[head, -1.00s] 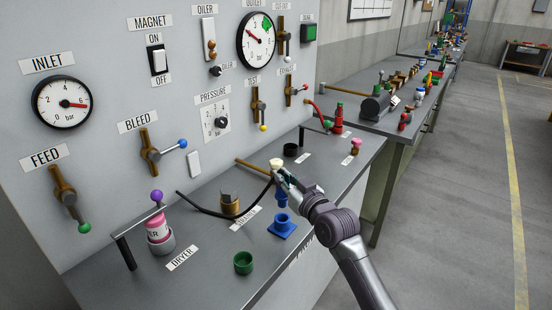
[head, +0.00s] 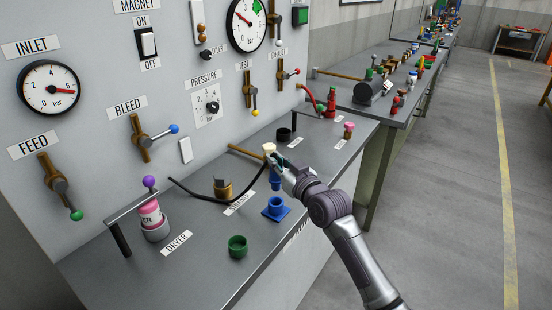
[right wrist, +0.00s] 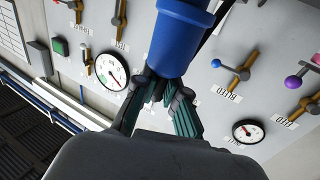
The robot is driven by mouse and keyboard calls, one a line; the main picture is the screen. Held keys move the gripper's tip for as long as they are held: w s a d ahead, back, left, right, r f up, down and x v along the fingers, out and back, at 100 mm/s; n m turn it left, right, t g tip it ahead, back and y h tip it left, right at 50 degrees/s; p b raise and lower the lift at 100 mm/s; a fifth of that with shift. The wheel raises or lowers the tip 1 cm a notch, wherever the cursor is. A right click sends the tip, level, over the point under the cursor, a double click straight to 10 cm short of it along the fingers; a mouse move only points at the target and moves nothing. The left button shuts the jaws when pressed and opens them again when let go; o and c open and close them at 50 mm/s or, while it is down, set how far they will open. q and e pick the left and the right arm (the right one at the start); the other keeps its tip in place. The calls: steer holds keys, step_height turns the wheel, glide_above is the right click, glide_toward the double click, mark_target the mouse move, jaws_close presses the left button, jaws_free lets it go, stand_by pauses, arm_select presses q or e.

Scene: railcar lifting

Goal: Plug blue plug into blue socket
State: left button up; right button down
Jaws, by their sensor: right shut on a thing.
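My right gripper (head: 275,166) is shut on the blue plug (head: 275,183), which hangs roughly upright below the fingers. A black cable runs from the plug's side to the left. In the right wrist view the blue plug (right wrist: 182,38) fills the top middle, between the fingertips (right wrist: 168,88). The blue socket (head: 276,209), with a square base, stands on the bench just below the plug. A small gap shows between plug and socket; how well they line up in depth I cannot tell. My left gripper is not in view.
A green cup (head: 237,246) stands left and in front of the socket. A brass fitting (head: 222,188) and a pink bottle (head: 151,217) stand further left. A black cup (head: 284,135) is behind. The gauge panel (head: 100,90) rises behind the bench.

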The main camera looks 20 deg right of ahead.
mark_target(279, 186)
steer(key=shift+f+b, duration=0.9)
steer(key=shift+f, duration=0.85)
steer(key=shift+p, duration=0.6)
steer(key=shift+f+b, duration=1.35)
steer(key=shift+f, duration=0.7)
steer(key=c, duration=1.2)
jaws_free()
steer(key=shift+o, duration=0.2)
steer(key=shift+s, duration=0.1)
steer(key=v, duration=1.2)
steer(key=shift+r, duration=0.1)
